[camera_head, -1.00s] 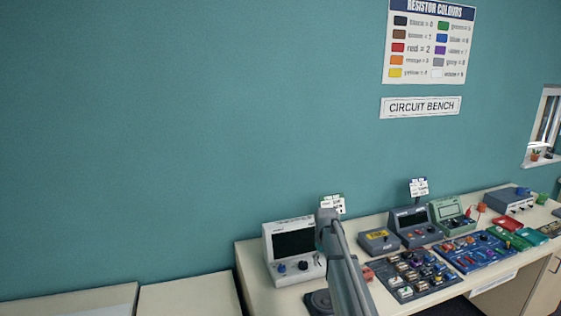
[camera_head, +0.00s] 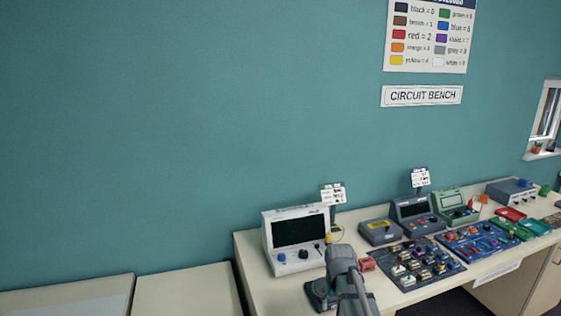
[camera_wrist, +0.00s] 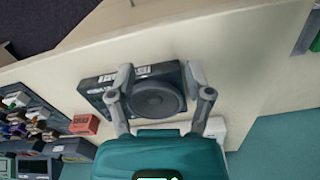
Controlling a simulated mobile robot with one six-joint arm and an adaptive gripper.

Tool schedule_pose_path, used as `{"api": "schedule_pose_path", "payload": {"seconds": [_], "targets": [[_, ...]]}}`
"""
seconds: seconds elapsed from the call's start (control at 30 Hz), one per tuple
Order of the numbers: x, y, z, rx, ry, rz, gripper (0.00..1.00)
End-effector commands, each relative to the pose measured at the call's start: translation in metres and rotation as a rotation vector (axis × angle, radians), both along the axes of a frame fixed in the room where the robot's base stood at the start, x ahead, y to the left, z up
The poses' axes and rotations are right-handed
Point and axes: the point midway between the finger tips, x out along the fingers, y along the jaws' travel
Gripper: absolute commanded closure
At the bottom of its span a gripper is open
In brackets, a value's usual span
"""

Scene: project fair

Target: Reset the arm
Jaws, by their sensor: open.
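My gripper (camera_wrist: 159,76) is open, with its two fingers spread and nothing between their tips. In the wrist view it hangs above a dark box-shaped device with a round black disc (camera_wrist: 155,96) on its face, which looks like a speaker. Contact between the fingers and the device cannot be told. In the head view my arm (camera_head: 346,276) reaches over the left part of the bench, and part of the dark device (camera_head: 320,294) shows beside it. My fingers cannot be made out in the head view.
The bench (camera_head: 262,290) holds a white oscilloscope-like unit (camera_head: 296,241) close to my arm. A red block (camera_head: 367,263) and a dark tray of small parts (camera_head: 415,264) lie to the right. More instruments and a blue board (camera_head: 479,244) stand farther right. The space above is clear.

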Motion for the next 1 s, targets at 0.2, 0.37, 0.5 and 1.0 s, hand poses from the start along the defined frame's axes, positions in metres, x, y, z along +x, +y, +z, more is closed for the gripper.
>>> {"api": "schedule_pose_path", "payload": {"seconds": [0.2, 0.37, 0.5, 1.0], "targets": [[-0.082, -0.002, -0.027, 0.0, 0.0, -0.067, 0.34], [-0.117, -0.004, -0.036, 0.0, 0.0, -0.103, 0.34], [-0.131, -0.004, -0.039, -0.001, 0.0, -0.119, 0.34], [-0.132, -0.004, -0.039, 0.0, 0.0, -0.123, 0.34]]}}
